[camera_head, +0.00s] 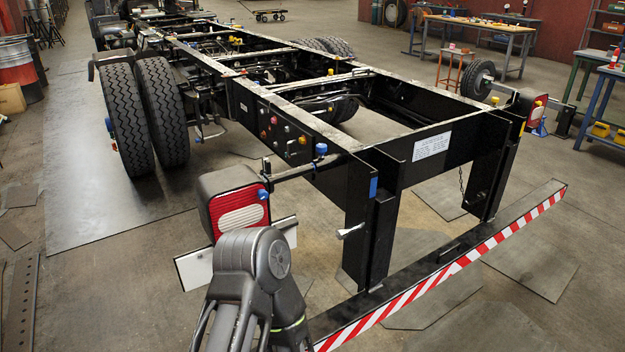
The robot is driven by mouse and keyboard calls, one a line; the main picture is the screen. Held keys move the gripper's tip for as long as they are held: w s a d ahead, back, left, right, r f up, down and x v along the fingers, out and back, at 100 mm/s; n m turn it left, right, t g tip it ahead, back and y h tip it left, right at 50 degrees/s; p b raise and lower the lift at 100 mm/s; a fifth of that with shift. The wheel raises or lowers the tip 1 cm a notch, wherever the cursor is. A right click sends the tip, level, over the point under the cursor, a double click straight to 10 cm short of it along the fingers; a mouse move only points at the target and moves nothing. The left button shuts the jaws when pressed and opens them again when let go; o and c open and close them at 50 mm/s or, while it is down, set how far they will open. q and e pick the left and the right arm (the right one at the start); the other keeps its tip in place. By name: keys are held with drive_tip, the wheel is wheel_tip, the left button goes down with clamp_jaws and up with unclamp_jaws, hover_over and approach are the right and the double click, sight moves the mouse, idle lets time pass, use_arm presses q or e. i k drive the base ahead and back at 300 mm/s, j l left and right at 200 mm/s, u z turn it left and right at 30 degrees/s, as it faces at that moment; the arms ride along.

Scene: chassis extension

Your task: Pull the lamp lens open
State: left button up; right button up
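The near tail lamp (238,213) is mounted at the left rear corner of the black chassis frame. Its lens is red with a white ribbed lower part and lies against the dark housing. A small blue knob (263,194) shows at the lens's right edge. One of my arms rises from the bottom edge, and its grey joint covers the area just below the lens. No fingertips show in this view. A second tail lamp (537,111) with a red and white lens stands at the far right of the frame.
A red-and-white striped bumper bar (440,275) crosses low at the right. A white plate (192,268) hangs below the near lamp. Twin tyres (146,115) stand behind it. Workbenches (470,24) line the back right. Open floor lies at left.

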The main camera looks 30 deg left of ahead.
sight(241, 208)
drive_tip(key=u, duration=1.4)
drive_tip(key=k, duration=0.65)
drive_tip(key=z, duration=2.25)
drive_tip(key=k+j, duration=0.1)
drive_tip(key=j, duration=1.1)
drive_tip(key=k+j, duration=0.1)
drive_tip(key=j, duration=1.15)
